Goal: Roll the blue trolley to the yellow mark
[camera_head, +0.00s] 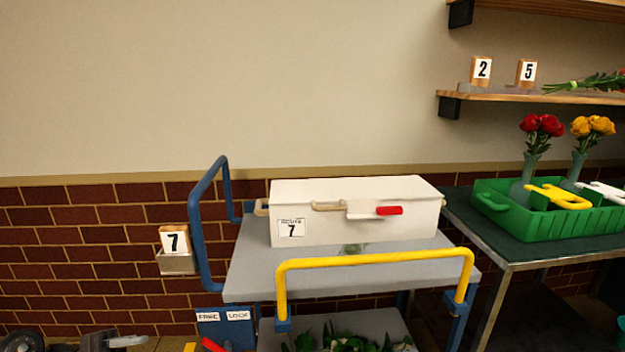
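The blue trolley (207,235) stands against the brick wall, with a grey top deck (250,275), a blue end handle on its left and a yellow push bar (375,259) along its near side. A white box with a "7" label (345,208) sits on the top deck. A blue plate (225,325) reads FREE and LOCK, with a red lever (212,344) below it. A small yellow patch (190,347) shows at the bottom edge; I cannot tell if it is the mark. My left gripper (127,341) is at the bottom left, apart from the trolley, its opening unclear. My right gripper is out of view.
A dark green-topped table (470,222) stands close on the trolley's right, bearing a green crate (490,204) and vases of red and yellow roses. A "7" block (174,241) sits on a wall holder at left. Shelves (500,97) hang at upper right. Greenery lies on the lower deck.

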